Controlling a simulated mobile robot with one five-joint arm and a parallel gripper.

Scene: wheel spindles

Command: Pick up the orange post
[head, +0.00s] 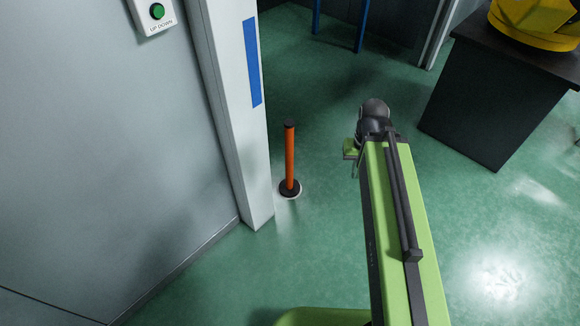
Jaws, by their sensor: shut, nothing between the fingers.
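The orange post (290,155) stands upright on the green floor, close to the right side of a pale door frame. It has a black cap and a round black base with a light rim. My arm reaches forward on the right of the head view. My gripper (354,160) shows only in small part at the left of the arm's far end, to the right of the post and apart from it. It is shut and holds nothing. The rest of the gripper is hidden behind the wrist.
The pale door frame (232,120) with a blue strip stands just left of the post, joined to a grey wall (100,150) with a green button (157,11). A dark cabinet (490,100) bearing a yellow object (540,22) stands at the right. Blue legs (361,25) show at the back. Floor between is clear.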

